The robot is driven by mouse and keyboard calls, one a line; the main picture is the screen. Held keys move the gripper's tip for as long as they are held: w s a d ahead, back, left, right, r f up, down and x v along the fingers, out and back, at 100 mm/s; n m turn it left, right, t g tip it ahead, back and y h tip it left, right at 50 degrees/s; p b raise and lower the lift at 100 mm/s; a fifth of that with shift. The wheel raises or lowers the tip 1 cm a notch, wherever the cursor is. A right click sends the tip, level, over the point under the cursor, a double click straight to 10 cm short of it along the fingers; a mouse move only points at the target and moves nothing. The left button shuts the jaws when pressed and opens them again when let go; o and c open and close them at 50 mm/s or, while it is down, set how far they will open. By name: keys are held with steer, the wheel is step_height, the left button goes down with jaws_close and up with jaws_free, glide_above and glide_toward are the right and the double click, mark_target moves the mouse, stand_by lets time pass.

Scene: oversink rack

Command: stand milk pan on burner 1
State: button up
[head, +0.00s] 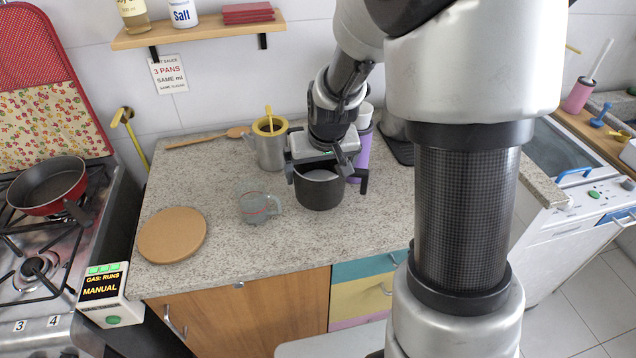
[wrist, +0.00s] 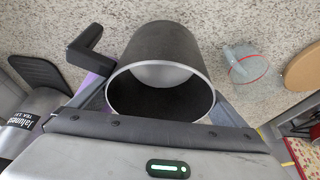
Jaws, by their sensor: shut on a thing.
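The milk pan (head: 320,190) is a small dark pot with a light inside and a short black handle. It is upright at the counter's middle, and I cannot tell whether it touches the counter. My gripper (head: 323,163) is above it, shut on it. In the wrist view, the milk pan (wrist: 160,75) fills the middle, its handle pointing left, and looks empty. The stove (head: 60,300) is at the far left of the head view. Its front shows labels 3 and 4; I see no label for burner 1. A front burner (head: 38,268) is bare.
A red frying pan (head: 50,185) sits on the stove's back part. A glass measuring jug (head: 257,204) and a round cork mat (head: 172,235) lie between the milk pan and the stove. A steel pot (head: 270,147) and a purple cylinder (head: 362,150) stand close by.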

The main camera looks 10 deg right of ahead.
steer(key=shift+f, duration=1.8)
steer(key=shift+f+b, duration=0.25)
steer(key=shift+b, duration=0.15)
steer(key=o, duration=1.1)
